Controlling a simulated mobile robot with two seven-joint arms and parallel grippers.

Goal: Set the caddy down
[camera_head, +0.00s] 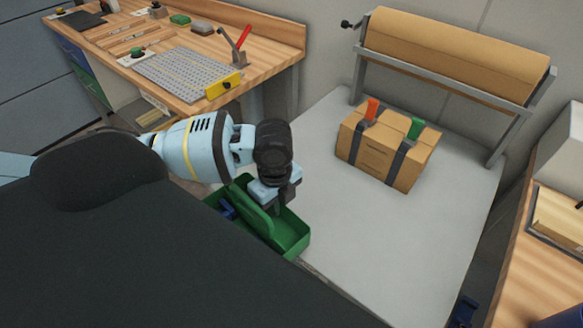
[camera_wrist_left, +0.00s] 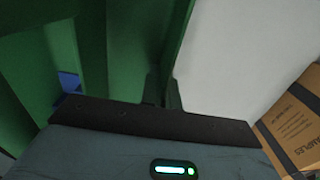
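The green caddy (camera_head: 292,238) is at the near left edge of the pale table (camera_head: 375,245), and my dark body hides its near side. In the left wrist view the caddy's green walls (camera_wrist_left: 92,55) fill the left side, close to the gripper. A blue item (camera_head: 227,208) lies inside the caddy. I cannot tell whether the caddy's base touches the table. My right gripper is not in view.
A strapped cardboard box (camera_head: 378,158) with orange and green tabs stands on the table, below a brown paper roll (camera_head: 455,55) on a metal frame. The table front and right are clear. A wooden workbench (camera_head: 270,62) with a perforated plate stands at the upper left.

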